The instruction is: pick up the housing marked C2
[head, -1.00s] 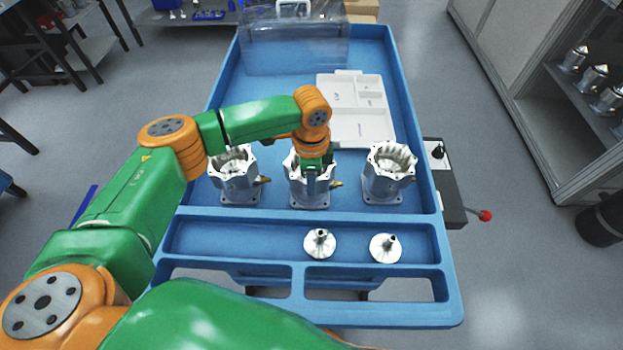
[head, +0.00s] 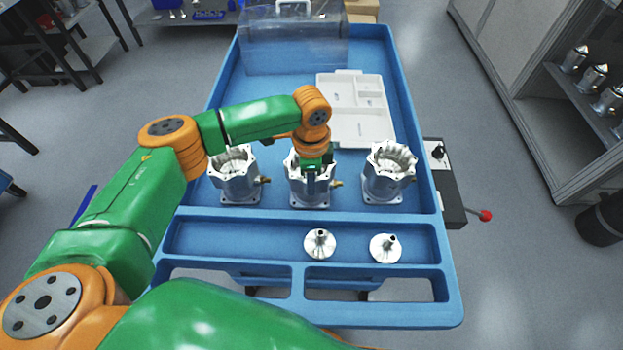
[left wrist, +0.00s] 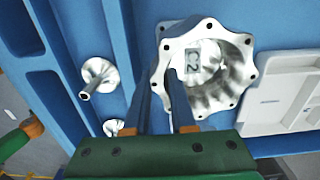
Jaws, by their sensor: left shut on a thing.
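The housing marked C2 (head: 297,184) is a silver machined body with a scalloped rim, upright in the blue table's main tray, in the middle of a row of three. The arm hides part of the housing in the head view. My right gripper is not in view.
Similar housings stand to the left (head: 238,186) and right (head: 385,184). Two flanged silver parts (head: 320,244) (head: 386,248) lie in the front trough. A white divided tray (head: 374,136) lies behind, and a clear box (head: 295,48) stands at the back. A red-knobbed lever (head: 484,215) is at the right.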

